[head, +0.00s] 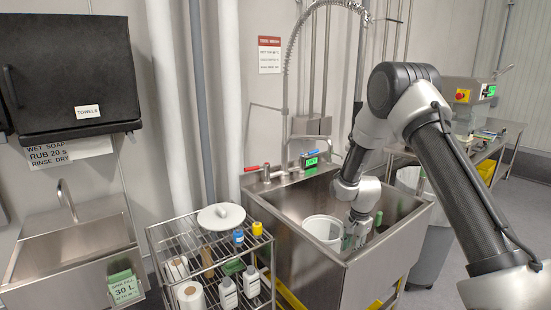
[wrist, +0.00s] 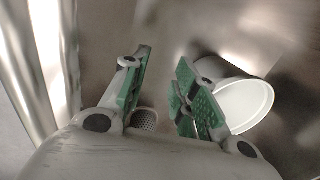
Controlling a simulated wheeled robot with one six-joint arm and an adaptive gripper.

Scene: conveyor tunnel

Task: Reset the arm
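My arm reaches down from the right into a steel sink (head: 385,254). My gripper (head: 361,236) is low inside the basin. In the wrist view its two green-padded fingers (wrist: 163,66) stand apart with nothing between them, so it is open and empty. The perforated drain (wrist: 145,120) shows between the finger bases.
A wire cart (head: 157,251) with bottles, rolls and a round white lid (head: 221,216) stands left of the sink. A tap and hose sprayer (head: 288,80) rise behind the basin. The sink walls surround my gripper. A steel table (head: 505,140) stands at the right.

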